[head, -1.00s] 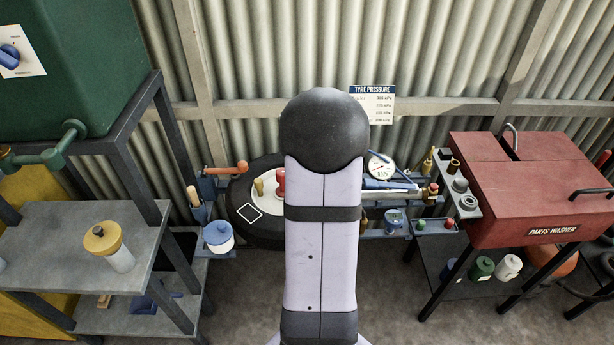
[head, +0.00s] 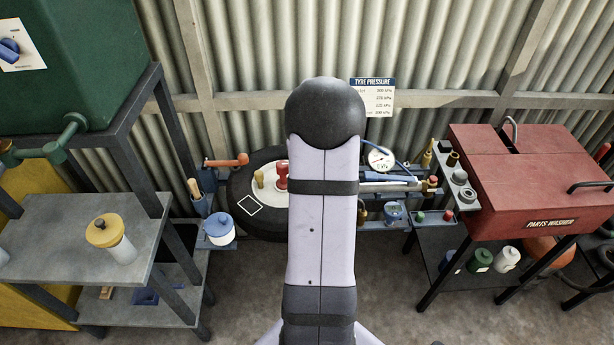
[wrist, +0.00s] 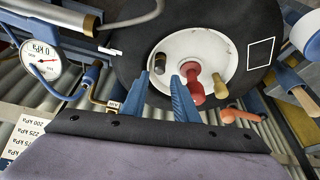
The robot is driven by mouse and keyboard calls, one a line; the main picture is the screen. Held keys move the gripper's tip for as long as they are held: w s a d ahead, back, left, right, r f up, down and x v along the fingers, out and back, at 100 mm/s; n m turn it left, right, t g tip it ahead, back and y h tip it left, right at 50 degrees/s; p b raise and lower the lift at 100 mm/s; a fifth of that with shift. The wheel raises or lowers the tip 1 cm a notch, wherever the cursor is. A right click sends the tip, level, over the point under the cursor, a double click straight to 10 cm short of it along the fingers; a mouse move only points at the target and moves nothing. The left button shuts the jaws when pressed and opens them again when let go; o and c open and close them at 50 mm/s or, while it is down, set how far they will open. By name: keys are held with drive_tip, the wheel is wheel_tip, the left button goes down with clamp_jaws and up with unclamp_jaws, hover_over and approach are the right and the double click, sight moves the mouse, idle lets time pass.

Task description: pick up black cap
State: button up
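A small dark cylinder (wrist: 160,62), which looks like the black cap, sits on the white hub (wrist: 210,50) of the black tyre in the wrist view. My gripper (wrist: 160,78) has two blue fingers spread apart, pointing at the hub. The dark cylinder shows in line with the gap between the fingertips; I cannot tell how far beyond them it is. Nothing is held. In the head view my own arm covers the cylinder and the gripper.
A red knobbed piece (wrist: 193,80) stands close to the right finger, with a tan plug (wrist: 223,88) beside it. A gauge (wrist: 40,60) and hose lie to the left. In the head view the red parts washer (head: 530,180) stands right and a grey shelf (head: 75,240) left.

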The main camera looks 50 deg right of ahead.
drive_tip(key=shift+p+x, duration=1.3)
drive_tip(key=shift+x, duration=1.45)
drive_tip(key=shift+w+d, duration=0.1)
clamp_jaws()
